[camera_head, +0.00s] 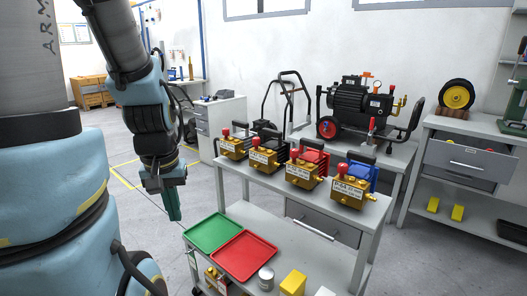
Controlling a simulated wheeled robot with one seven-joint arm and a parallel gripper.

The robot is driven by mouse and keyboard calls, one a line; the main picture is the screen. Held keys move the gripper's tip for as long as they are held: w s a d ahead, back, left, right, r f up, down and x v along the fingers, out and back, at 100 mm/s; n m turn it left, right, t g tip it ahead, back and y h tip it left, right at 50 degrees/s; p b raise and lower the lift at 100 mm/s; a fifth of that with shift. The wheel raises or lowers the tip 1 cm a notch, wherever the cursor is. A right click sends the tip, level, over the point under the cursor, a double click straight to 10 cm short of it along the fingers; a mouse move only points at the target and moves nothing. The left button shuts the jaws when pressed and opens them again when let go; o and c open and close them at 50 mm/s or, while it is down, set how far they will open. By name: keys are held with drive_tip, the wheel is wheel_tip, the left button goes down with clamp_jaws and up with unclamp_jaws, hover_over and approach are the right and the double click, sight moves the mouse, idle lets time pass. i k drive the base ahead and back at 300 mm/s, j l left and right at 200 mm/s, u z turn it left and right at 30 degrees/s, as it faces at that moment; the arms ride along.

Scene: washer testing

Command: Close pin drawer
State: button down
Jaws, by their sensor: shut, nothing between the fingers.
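A grey drawer (488,166) on the workbench at the right stands pulled out, its top open and a few small items showing inside. A light bar handle runs across its front. Another grey drawer (318,232) sits under the top of the middle table and looks shut. No label tells which one is the pin drawer.
The middle table carries several brass pumps (350,192), a green tray (213,232) and a red tray (244,258). A metal can (266,278) and yellow block (293,283) stand near its front. A large black pump (352,105) stands behind. Floor (425,262) is clear before the right workbench.

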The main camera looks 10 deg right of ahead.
sight(468, 156)
drive_tip(key=k+l+u, duration=0.1)
drive_tip(key=k+l, duration=0.15)
drive_tip(key=l, duration=0.2)
drive_tip(key=k+l, duration=0.2)
drive_tip(key=l, duration=0.2)
drive_tip(key=k+l+u, duration=0.15)
drive_tip(key=l, duration=0.25)
drive_tip(key=k+l, duration=0.35)
drive_tip(key=l+u, duration=0.15)
drive_tip(key=l, duration=0.9)
drive_tip(key=k+l+u, duration=0.2)
drive_tip(key=l, duration=0.85)
drive_tip(key=i+l, duration=0.2)
drive_tip(key=i+l+u, duration=0.1)
drive_tip(key=l, duration=0.35)
drive_tip(key=i+l, duration=0.3)
